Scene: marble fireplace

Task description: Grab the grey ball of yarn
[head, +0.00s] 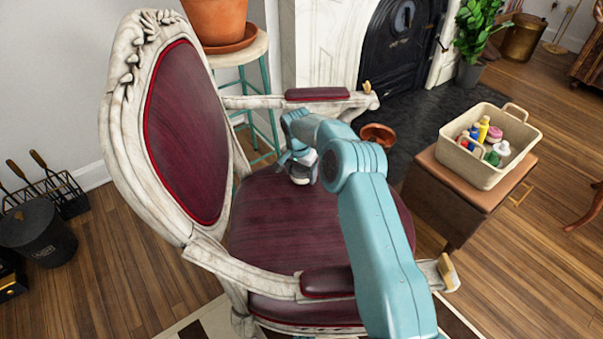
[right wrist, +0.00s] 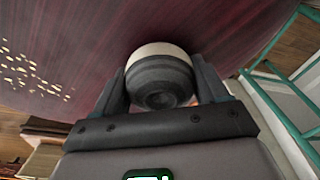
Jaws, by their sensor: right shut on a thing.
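A small round thing, cream-white and dark grey, sits at the seat of the ornate armchair (head: 290,235). It is the only thing here that fits the grey ball of yarn (head: 301,175), though I see no clear strands. My right gripper (head: 300,157) reaches over the seat and is shut on it. In the right wrist view the ball of yarn (right wrist: 160,80) is between the two dark fingers of my right gripper (right wrist: 162,88). Whether it touches the seat I cannot tell. My left gripper is not in view.
The chair's tall backrest (head: 187,130) stands at left, with armrests (head: 318,94) on both sides of the seat. A beige basket (head: 512,145) of bottles is on a brown stool at right. A terracotta pot (head: 217,20) stands on a stool behind the chair.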

